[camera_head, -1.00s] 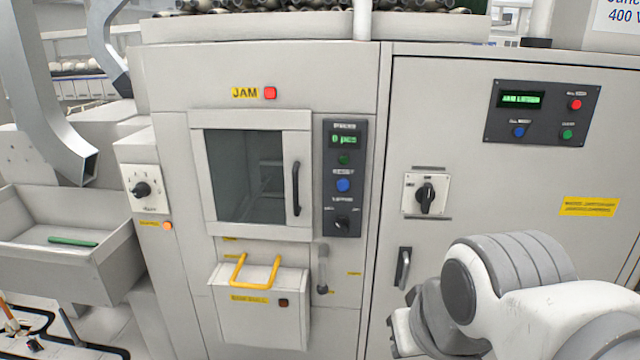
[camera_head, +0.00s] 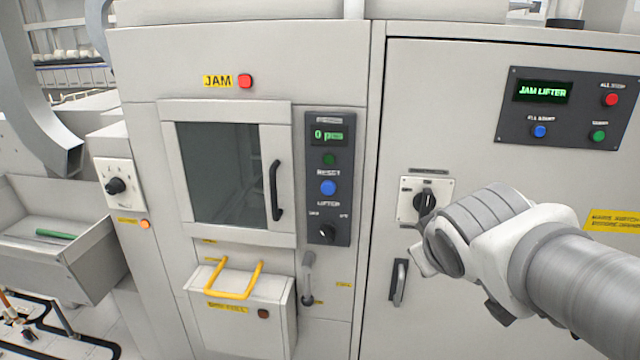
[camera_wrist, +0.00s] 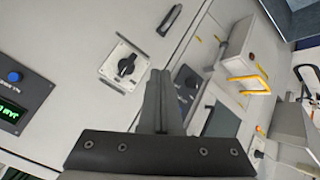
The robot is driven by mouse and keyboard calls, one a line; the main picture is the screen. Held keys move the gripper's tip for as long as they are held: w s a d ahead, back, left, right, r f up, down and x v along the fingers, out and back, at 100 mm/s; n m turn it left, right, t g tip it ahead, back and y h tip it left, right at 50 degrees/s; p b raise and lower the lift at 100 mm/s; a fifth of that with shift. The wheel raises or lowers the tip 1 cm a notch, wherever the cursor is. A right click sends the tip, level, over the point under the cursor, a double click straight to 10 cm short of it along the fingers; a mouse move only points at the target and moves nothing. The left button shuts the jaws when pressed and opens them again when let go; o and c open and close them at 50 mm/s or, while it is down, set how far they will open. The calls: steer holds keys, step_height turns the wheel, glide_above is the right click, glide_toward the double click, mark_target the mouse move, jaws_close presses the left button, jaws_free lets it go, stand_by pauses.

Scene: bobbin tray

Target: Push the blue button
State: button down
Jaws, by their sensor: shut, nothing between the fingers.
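A blue button (camera_head: 328,188) marked RESET sits on the narrow dark panel (camera_head: 329,155) right of the windowed door. Another blue button (camera_head: 540,131) sits on the wider dark panel (camera_head: 565,108) at upper right; a blue button also shows at the left edge of the wrist view (camera_wrist: 14,76). My gripper (camera_wrist: 160,76) is shut and empty in the wrist view, its fingers pointing toward the machine front near the black rotary switch (camera_wrist: 126,65). In the head view my arm hides most of the gripper, below and right of the RESET button. The gripper appears apart from both buttons.
The door has a black handle (camera_head: 275,190). A yellow-handled bin (camera_head: 240,310) protrudes below it. The rotary switch (camera_head: 425,200) and a cabinet handle (camera_head: 398,282) are close to my arm. A red lamp (camera_head: 245,81) sits beside the JAM label. A metal trough (camera_head: 75,262) stands at left.

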steer(key=w+a+n+t+y+b, duration=0.1)
steer(key=w+a+n+t+y, duration=0.1)
steer(key=w+a+n, duration=0.3)
steer(key=w+a+n+t+y+b, duration=0.1)
steer(key=w+n, duration=0.2)
steer(key=w, duration=0.3)
steer(key=w+a+f+n+g+y, duration=0.1)
steer(key=w+a+f+n+y, duration=0.2)
steer(key=a+n+y, duration=0.2)
steer(key=a+n+b, duration=0.1)
steer(key=a+n, duration=0.1)
steer(key=a, duration=0.1)
steer(key=shift+a+f+n+y, duration=0.2)
steer(key=shift+a+n+y, duration=0.1)
steer(key=shift+a+n, duration=0.1)
steer(key=shift+w, duration=0.15)
steer(key=p, duration=0.1)
glide_toward(331, 195)
steer(key=shift+w+a+f, duration=0.4)
steer(key=shift+w+a, duration=0.2)
steer(key=shift+a, duration=0.2)
steer(key=shift+w+a+f, duration=0.4)
steer(key=shift+w+a, duration=0.25)
steer(key=shift+a, duration=0.15)
steer(key=shift+w+a+f, duration=0.4)
steer(key=shift+w+a, duration=0.2)
steer(key=shift+a, duration=0.2)
steer(key=shift+w, duration=0.1)
